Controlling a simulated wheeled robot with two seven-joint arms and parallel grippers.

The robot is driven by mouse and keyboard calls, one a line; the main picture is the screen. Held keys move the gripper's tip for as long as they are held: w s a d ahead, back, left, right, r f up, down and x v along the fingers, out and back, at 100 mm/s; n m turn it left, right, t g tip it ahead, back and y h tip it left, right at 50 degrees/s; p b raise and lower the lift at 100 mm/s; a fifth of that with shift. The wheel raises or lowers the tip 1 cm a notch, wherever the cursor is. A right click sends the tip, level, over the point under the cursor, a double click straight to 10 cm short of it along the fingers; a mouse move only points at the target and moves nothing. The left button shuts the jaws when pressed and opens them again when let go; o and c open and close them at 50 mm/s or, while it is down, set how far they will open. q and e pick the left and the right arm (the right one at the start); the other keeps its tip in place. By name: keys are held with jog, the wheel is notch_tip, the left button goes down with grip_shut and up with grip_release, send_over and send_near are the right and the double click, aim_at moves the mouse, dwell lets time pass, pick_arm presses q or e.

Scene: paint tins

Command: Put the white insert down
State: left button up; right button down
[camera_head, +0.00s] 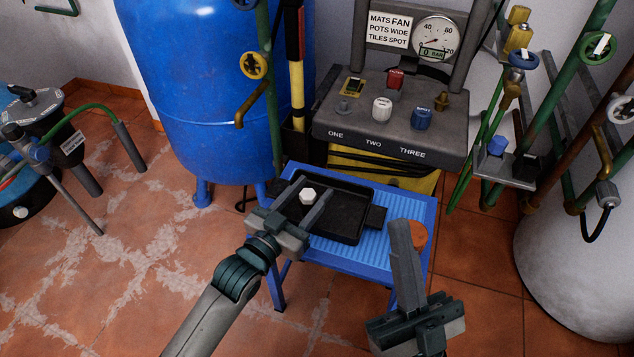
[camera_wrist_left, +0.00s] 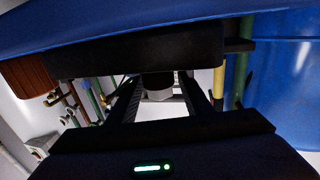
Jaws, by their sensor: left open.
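The white insert (camera_head: 308,196), a small pale six-sided piece, stands in the left part of the black tray (camera_head: 349,232) on the blue stool. My left gripper (camera_head: 311,197) is open, with one finger on each side of the insert. In the left wrist view, the insert (camera_wrist_left: 158,93) shows a pale part and a dark part between the two spread fingers, by the tray (camera_wrist_left: 130,58). The tray wall hides where it rests. My right gripper (camera_head: 403,232) is at the stool's right front; its finger gap is not clear.
The blue stool (camera_head: 412,210) has a round orange-brown piece (camera_head: 418,236) at its right edge, partly behind my right gripper. A grey control panel (camera_head: 390,122) with knobs stands behind. A blue tank (camera_head: 200,80) is at the back left. Green pipes (camera_head: 560,80) are on the right.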

aim_at(303, 202)
pick_arm(q)
jog(key=p+v, duration=0.1)
jog(key=v, duration=0.6)
jog(key=shift+s+a, duration=0.4)
jog(key=shift+s, duration=0.2)
pick_arm(e)
jog(key=shift+s+a+f+g, duration=0.15)
jog(key=shift+a+f+g, duration=0.25)
jog(key=shift+f, duration=0.3)
jog(key=shift+s+a+f+g, duration=0.15)
jog(key=shift+a+f+g, duration=0.1)
jog(key=shift+f+g, duration=0.35)
jog(key=shift+s+a+f+g, duration=0.15)
jog(key=shift+a+f+g, duration=0.2)
jog(key=shift+f, duration=0.45)
jog(key=shift+d+r+t, duration=0.1)
jog(key=shift+r+t, duration=0.15)
jog(key=shift+r, duration=0.05)
pick_arm(q)
jog(key=shift+s+d+r, duration=0.15)
jog(key=shift+s, duration=0.1)
jog(key=s+a+r+n+t, duration=0.1)
jog(key=s+r+n+t, duration=0.2)
jog(key=s+r+t, duration=0.5)
jog(key=s+r, duration=0.6)
jog(key=s, duration=0.2)
jog(key=shift+r+y, duration=0.3)
jog(key=shift+y, duration=0.1)
pick_arm(e)
jog(key=shift+f, duration=0.25)
